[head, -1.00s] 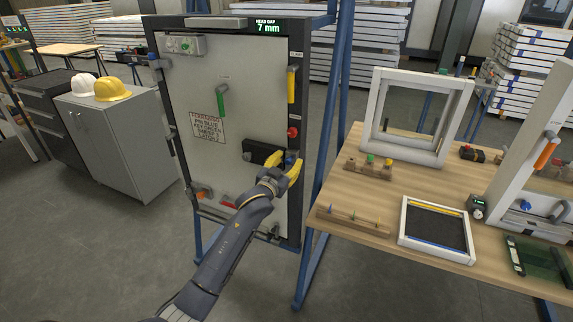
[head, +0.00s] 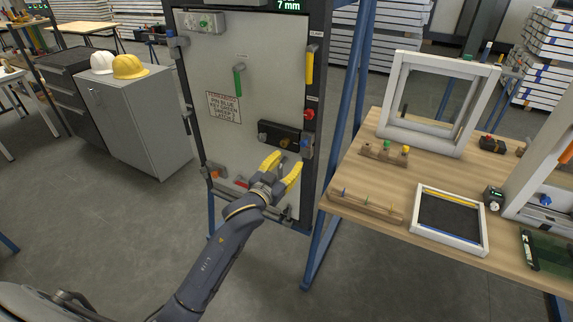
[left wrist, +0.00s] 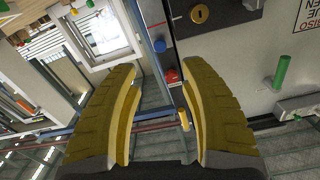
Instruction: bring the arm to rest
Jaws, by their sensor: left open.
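My left gripper (head: 281,172) is open, its two yellow fingers apart with nothing between them. It hangs in front of the lower right part of the grey door panel (head: 237,137), below the black lock box (head: 281,136). In the left wrist view the open fingers (left wrist: 160,110) frame the door's frame edge, with the lock box's brass keyhole (left wrist: 200,14) beyond them. My left arm reaches in from the lower left. My right gripper is not in view.
A wooden workbench (head: 385,216) with a white window frame (head: 434,104) and a small framed tray (head: 448,219) stands at right. Blue stand posts (head: 338,165) rise between door and bench. A grey cabinet (head: 138,122) with two helmets stands left. Floor at lower left is clear.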

